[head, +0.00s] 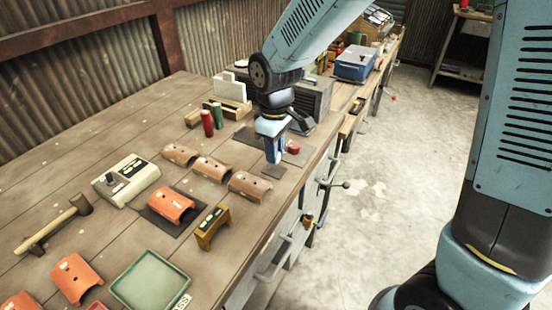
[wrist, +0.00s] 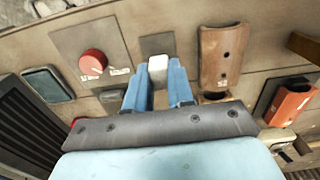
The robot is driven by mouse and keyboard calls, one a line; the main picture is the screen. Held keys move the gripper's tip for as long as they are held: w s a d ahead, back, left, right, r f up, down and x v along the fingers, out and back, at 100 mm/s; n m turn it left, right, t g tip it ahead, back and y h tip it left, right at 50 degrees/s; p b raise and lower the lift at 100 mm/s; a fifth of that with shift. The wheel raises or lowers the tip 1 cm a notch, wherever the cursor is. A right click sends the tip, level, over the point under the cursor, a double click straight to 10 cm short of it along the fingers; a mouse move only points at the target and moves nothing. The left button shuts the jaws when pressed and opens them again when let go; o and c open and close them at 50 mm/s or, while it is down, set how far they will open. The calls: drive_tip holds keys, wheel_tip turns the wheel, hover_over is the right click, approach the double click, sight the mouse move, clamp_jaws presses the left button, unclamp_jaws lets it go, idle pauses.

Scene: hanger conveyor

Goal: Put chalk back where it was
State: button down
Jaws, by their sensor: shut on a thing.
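My gripper (head: 273,150) hangs over the workbench near its right edge, pointing down. In the wrist view its two blue fingers (wrist: 157,88) are closed on a small whitish block, which I take to be the chalk (wrist: 157,46). The chalk shows between and beyond the fingertips. In the head view the fingers hide it. A small dark square pad (head: 273,171) lies on the bench just below and beside the fingertips. I cannot tell whether the chalk touches the bench.
A red knob (head: 293,147) on a grey plate (wrist: 118,40) sits close to my gripper. A brown curved tile (head: 250,185) lies on its other side. Red and green cylinders (head: 207,123) stand behind. An orange tile (head: 170,205) and a label block (head: 212,226) lie nearer.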

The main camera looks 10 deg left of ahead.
drive_tip(key=shift+f, duration=1.55)
drive_tip(key=shift+f, duration=0.1)
drive_tip(key=c, duration=1)
unclamp_jaws()
